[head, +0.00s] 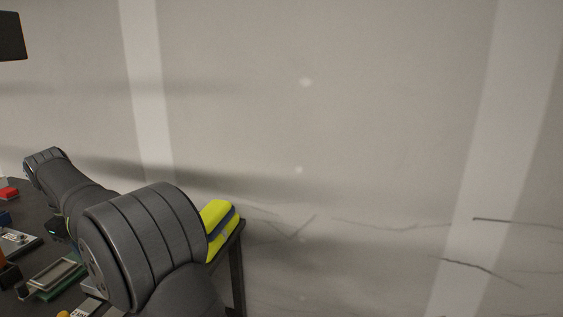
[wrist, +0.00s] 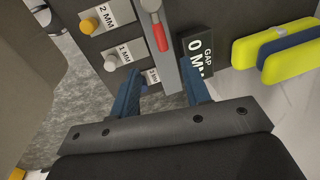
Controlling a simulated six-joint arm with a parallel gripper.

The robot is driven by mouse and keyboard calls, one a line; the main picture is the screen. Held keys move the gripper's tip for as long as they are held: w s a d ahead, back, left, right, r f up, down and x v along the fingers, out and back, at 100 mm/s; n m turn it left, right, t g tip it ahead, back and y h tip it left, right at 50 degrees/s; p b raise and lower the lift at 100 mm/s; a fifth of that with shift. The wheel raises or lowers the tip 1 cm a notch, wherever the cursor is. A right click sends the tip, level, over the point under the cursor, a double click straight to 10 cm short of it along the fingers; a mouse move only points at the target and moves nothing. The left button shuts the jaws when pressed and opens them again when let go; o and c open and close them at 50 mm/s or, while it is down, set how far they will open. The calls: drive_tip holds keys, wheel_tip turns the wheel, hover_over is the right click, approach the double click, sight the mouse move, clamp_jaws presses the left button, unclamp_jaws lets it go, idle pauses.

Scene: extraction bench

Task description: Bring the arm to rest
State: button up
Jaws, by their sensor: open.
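In the wrist view my gripper (wrist: 163,92) is open, with its two blue fingers apart. I see nothing held between them. Beyond the fingertips are a grey metal bar (wrist: 164,50) and a dark panel with labels. I cannot tell how far the fingertips are from these. In the head view my arm (head: 145,240) bends over the bench at the lower left, and its gripper cannot be made out there.
A yellow case with a blue band (head: 219,216) lies at the bench corner, right beside my arm in the picture; it also shows in the wrist view (wrist: 262,50). A red-handled lever (wrist: 158,32), a "GAP 0 MM" sign (wrist: 198,52) and knobs stand beyond my fingers.

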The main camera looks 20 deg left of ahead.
wheel_tip(320, 180, up, 5)
drive_tip(key=s, duration=0.1)
drive_tip(key=w+f, duration=0.1)
drive_tip(key=f, duration=0.4)
drive_tip(key=w+f, duration=0.1)
drive_tip(key=f, duration=0.5)
drive_tip(key=w+f, duration=0.1)
drive_tip(key=f, duration=0.4)
drive_tip(key=shift+w+d+f, duration=0.1)
drive_tip(key=shift+f, duration=0.05)
drive_tip(key=shift+w+n, duration=0.55)
drive_tip(key=shift+n, duration=0.55)
drive_tip(key=shift+o, duration=0.6)
